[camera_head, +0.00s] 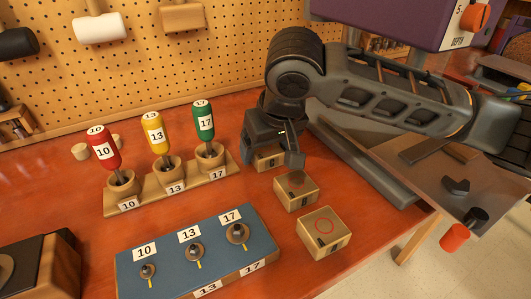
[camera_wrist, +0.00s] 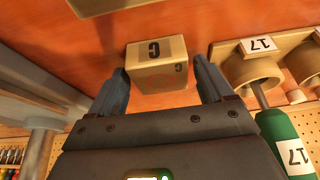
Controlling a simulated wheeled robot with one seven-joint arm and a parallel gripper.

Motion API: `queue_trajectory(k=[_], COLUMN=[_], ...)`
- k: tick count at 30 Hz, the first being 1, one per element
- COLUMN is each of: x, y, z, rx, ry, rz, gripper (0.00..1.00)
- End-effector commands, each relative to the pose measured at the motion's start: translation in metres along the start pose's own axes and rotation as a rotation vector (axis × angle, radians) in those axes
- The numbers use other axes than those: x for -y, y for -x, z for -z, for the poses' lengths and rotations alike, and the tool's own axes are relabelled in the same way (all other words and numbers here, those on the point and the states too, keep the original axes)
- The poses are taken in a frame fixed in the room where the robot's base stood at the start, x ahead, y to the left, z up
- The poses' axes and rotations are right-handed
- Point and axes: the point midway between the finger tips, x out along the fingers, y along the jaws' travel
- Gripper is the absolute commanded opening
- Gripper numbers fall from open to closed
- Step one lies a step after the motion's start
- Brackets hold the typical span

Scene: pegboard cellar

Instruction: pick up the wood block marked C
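A wood block (camera_wrist: 158,48) with a dark letter that looks like a C, seen turned over, lies between the fingers in the wrist view. The same letter appears on two of its faces, and a faint red ring is on the near face. In the head view this block (camera_head: 267,162) is partly hidden by my gripper (camera_head: 274,155). My gripper is open and points down, with one finger on each side of the block. A gap shows at the right finger; I cannot tell whether the left finger touches.
Two more wood blocks, a middle one (camera_head: 296,190) and a front one with a red ring (camera_head: 324,232), stand nearby. A rack (camera_head: 150,198) of numbered screwdrivers is close on the left. A blue board (camera_head: 170,247) lies in front. A purple machine (camera_head: 390,20) stands behind.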

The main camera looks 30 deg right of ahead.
Motion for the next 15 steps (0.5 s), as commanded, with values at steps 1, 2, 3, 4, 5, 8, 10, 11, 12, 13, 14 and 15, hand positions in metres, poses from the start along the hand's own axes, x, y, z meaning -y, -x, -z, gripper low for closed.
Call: queue_trajectory(k=[1, 2, 3, 4, 5, 8, 10, 11, 12, 13, 14, 15], x=[0.0001, 0.0001, 0.0001, 0.0001, 0.0001, 0.0002, 0.0001, 0.0002, 0.0002, 0.0002, 0.0001, 0.0001], y=[0.0001, 0.0001, 0.0001, 0.0001, 0.0001, 0.0002, 0.0002, 0.0002, 0.0002, 0.0002, 0.0003, 0.0003], z=[0.0, 0.0, 0.0, 0.0, -0.0001, -0.0001, 0.0, -0.0001, -0.0001, -0.0001, 0.0, 0.0], rx=[0.0, 0.0, 0.0, 0.0, 0.0, 0.0, 0.0, 0.0, 0.0, 0.0, 0.0, 0.0], ry=[0.0, 0.0, 0.0, 0.0, 0.0, 0.0, 0.0, 0.0, 0.0, 0.0, 0.0, 0.0], rz=[0.0, 0.0, 0.0, 0.0, 0.0, 0.0, 0.0, 0.0, 0.0, 0.0, 0.0, 0.0], gripper=[0.75, 0.72, 0.69, 0.66, 0.63, 0.53, 0.47, 0.44, 0.4, 0.37, 0.35, 0.35])
